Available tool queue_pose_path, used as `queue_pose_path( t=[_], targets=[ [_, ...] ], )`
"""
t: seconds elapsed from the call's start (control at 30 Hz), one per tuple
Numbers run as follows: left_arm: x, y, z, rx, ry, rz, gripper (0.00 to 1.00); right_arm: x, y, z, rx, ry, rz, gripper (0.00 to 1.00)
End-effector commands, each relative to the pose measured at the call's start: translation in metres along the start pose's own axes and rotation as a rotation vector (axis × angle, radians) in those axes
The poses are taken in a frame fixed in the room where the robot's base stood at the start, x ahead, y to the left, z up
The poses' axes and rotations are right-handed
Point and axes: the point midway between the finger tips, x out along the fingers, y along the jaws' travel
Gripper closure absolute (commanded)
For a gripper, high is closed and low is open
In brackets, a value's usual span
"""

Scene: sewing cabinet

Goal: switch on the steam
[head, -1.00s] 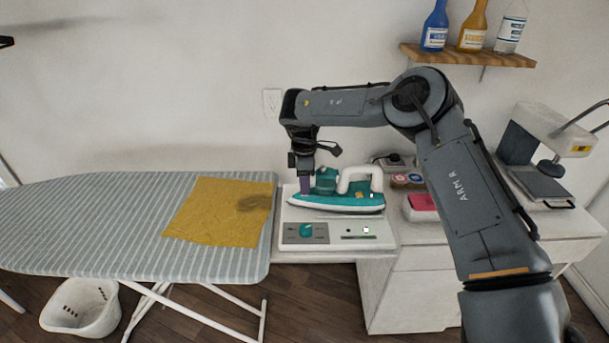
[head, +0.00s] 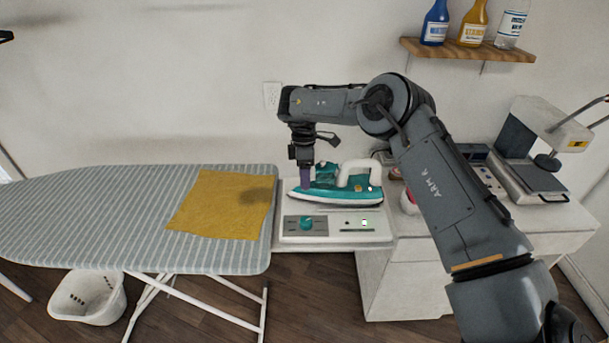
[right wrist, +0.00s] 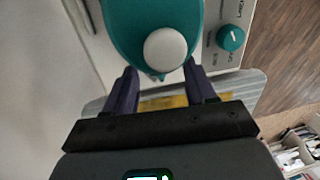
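A teal iron (head: 330,190) with a white handle (head: 345,171) rests on a white base unit (head: 380,236), its nose to the left. My right gripper (head: 305,184) points down at the iron's nose end. In the right wrist view, its purple fingers (right wrist: 161,74) are spread, with the teal iron body (right wrist: 120,35) and a round white part (right wrist: 165,50) ahead, between them. Contact with the iron cannot be told. The dial (right wrist: 230,37) shows there too. My left gripper is not seen.
A striped ironing board (head: 90,215) with a yellow cloth (head: 215,205) stands left of the unit. A white basket (head: 88,298) is on the floor below. A press-like machine (head: 540,140) stands on the cabinet at right. Bottles stand on a wall shelf (head: 470,53).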

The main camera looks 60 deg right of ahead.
Motion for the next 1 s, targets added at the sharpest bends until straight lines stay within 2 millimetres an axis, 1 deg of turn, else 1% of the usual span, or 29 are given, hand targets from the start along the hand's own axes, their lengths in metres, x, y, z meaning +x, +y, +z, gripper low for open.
queue_pose_path(
  t=[0.17,0.27,0.37,0.7,0.8,0.9,1.0],
  targets=[
    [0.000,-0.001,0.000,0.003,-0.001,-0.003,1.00,-0.001,0.000,0.000,0.000,0.000,0.000,0.45],
    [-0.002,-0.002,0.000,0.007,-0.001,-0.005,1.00,-0.006,0.000,0.000,0.000,-0.001,0.002,0.45],
    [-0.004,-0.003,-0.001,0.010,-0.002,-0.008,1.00,-0.017,0.000,-0.001,-0.001,-0.001,0.002,0.45],
    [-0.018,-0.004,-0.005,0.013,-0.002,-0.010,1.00,-0.075,0.000,0.000,0.000,-0.001,0.003,0.45],
    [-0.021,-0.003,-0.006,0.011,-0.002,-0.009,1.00,-0.089,0.000,0.000,-0.001,-0.001,0.003,0.45],
    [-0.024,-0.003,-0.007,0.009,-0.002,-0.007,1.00,-0.099,0.000,0.000,0.000,-0.001,0.002,0.45],
    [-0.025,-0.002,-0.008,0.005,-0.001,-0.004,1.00,-0.105,0.000,0.000,0.000,0.000,0.000,0.45]
  ],
)
